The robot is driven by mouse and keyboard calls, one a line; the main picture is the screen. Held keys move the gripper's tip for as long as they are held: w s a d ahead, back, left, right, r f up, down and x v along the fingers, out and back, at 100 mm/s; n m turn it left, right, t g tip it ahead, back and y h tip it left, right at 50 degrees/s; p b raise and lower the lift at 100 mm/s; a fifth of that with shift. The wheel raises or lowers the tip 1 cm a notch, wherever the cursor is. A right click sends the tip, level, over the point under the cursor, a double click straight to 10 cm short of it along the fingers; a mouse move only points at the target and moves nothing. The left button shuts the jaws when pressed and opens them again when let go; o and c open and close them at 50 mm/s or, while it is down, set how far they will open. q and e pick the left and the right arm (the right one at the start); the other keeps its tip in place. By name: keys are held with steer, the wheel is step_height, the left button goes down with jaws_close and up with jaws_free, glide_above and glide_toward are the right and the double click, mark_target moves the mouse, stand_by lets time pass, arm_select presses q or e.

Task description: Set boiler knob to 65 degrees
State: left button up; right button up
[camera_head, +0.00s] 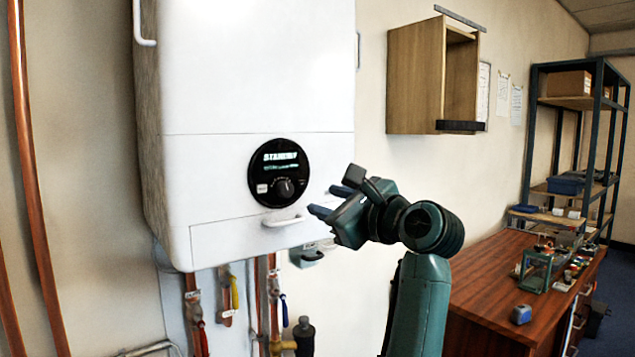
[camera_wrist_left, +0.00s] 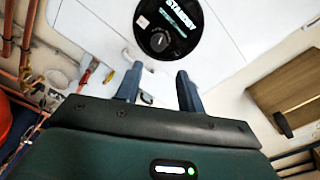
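The white boiler (camera_head: 245,70) hangs on the wall and has a round black control panel (camera_head: 262,172). The panel's display (camera_head: 281,160) reads "STANDBY", with a smaller line below it too blurred to read. The dark boiler knob (camera_head: 286,187) sits low on the panel; it also shows in the left wrist view (camera_wrist_left: 158,42). I cannot read its setting. My left gripper (camera_head: 328,201) is open and empty, to the right of the knob and apart from it. In the left wrist view its two fingers (camera_wrist_left: 159,76) point toward the panel. My right gripper is not in view.
A white handle (camera_head: 283,221) sticks out just below the panel. Copper pipes (camera_head: 32,170) run at the left, and valves (camera_head: 228,298) hang beneath the boiler. A wooden cabinet (camera_head: 415,80) is on the wall to the right. A wooden workbench (camera_head: 490,290) stands at the lower right.

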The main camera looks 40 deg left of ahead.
mark_target(288, 190)
arm_select(q)
steer(key=p+x, duration=0.3)
steer(key=x, duration=0.9)
steer(key=shift+s, duration=0.15)
steer(key=shift+a, duration=0.45)
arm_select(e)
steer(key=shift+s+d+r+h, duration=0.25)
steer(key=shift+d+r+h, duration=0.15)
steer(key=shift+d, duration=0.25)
arm_select(q)
steer(key=shift+f, duration=0.1)
steer(key=c, duration=0.7)
